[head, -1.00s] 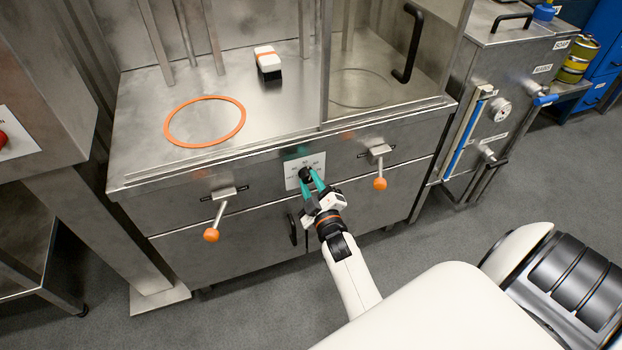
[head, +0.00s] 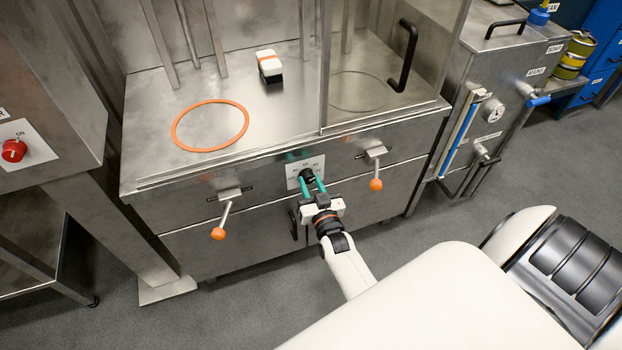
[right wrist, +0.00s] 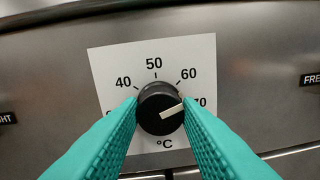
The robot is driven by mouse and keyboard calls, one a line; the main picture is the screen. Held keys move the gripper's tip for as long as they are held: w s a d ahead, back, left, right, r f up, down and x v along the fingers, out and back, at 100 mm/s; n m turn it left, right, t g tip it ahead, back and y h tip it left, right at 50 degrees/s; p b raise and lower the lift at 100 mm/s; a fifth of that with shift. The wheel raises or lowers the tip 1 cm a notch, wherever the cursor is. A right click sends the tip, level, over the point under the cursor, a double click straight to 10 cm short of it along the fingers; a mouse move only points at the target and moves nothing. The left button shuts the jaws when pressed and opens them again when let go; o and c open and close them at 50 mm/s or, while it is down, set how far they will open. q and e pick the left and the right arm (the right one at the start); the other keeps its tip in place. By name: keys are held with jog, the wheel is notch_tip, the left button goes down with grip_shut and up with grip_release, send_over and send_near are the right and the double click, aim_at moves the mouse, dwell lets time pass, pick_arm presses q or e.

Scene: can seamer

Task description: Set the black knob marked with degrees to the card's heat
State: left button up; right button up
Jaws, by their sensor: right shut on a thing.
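The black knob (right wrist: 158,122) sits on a white dial plate (right wrist: 112,70) marked in °C, with 40, 50, 60 and 70 readable and a lower-left number mostly hidden by a finger. Its pale pointer line aims right and slightly up, close to the 70. In the head view the knob (head: 307,175) is on the machine's front panel. My right gripper (right wrist: 160,115) is shut on the knob, one teal finger on each side; it also shows in the head view (head: 312,184). The heat card is not recognisable in view. My left gripper is not in view.
Two orange-tipped levers, left (head: 218,233) and right (head: 376,184), flank the dial on the panel. An orange ring (head: 243,128) and a white-and-black block (head: 269,68) are on the steel deck above. A red knob (head: 14,150) is at far left.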

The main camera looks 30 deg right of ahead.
jog(key=m, duration=0.2)
jog(key=shift+m+p, duration=0.3)
jog(key=shift+p, duration=0.1)
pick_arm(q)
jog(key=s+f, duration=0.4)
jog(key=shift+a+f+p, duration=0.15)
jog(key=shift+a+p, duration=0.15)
pick_arm(e)
jog(key=shift+m, duration=1.6)
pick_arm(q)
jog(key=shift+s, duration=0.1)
pick_arm(e)
jog(key=shift+f, duration=0.1)
jog(key=o, duration=1)
jog(key=shift+s, duration=0.1)
